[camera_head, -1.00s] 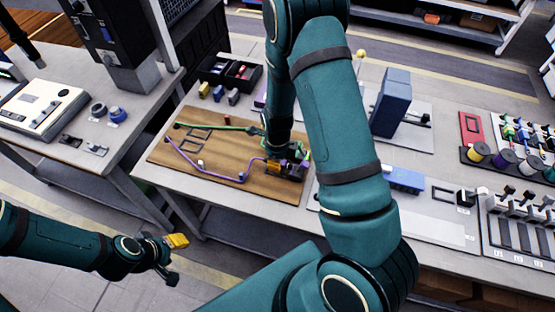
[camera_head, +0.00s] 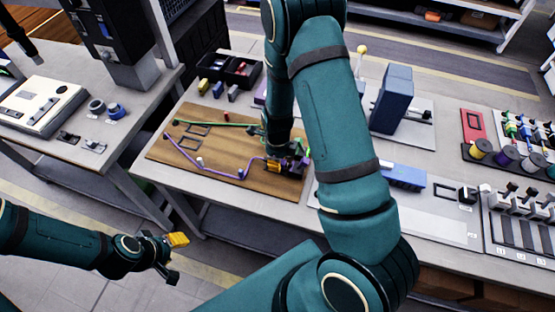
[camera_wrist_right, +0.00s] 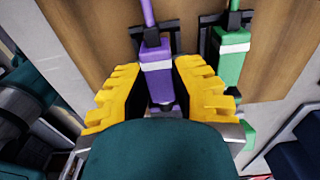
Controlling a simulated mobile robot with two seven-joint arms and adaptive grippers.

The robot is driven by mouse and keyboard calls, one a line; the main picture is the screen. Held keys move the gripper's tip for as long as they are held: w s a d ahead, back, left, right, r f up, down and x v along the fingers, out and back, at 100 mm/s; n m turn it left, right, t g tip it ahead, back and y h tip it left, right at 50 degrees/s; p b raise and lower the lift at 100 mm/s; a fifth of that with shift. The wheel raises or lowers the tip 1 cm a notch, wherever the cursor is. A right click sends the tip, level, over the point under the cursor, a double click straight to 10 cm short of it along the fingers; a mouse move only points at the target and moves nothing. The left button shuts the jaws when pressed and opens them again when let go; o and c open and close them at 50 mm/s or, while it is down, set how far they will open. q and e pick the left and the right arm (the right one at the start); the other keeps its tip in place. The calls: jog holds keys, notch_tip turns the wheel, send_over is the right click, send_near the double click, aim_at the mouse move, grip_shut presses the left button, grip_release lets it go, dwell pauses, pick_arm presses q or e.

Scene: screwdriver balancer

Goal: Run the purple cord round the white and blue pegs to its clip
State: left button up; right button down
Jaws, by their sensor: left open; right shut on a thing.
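The purple cord (camera_head: 219,175) runs over the brown board (camera_head: 225,148) from its left side. It passes on the near side of the white peg (camera_head: 200,160), then bends up at the small blue peg (camera_head: 241,173) toward my right gripper. My right gripper (camera_head: 285,165) is low at the board's right edge. In the right wrist view its yellow fingers (camera_wrist_right: 160,90) are shut around the purple plug (camera_wrist_right: 158,75) on the cord's end. The plug lies in line with a black clip (camera_wrist_right: 152,38); whether it is seated is unclear. My left gripper (camera_head: 172,257) is open and empty, off the table.
A green cord (camera_head: 215,125) crosses the board behind. Its green plug (camera_wrist_right: 232,60) sits close beside my right fingers. Black bins (camera_head: 232,72) and a blue block (camera_head: 393,98) stand farther back. The blue connector (camera_head: 404,176) lies to the right.

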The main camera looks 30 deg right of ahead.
jog(key=shift+f+b, duration=0.35)
jog(key=shift+f, duration=0.25)
dwell(0.3)
jog(key=c, duration=0.9)
grip_release()
jog(key=shift+o, duration=0.2)
jog(key=shift+r, duration=0.15)
notch_tip(320, 180, up, 12)
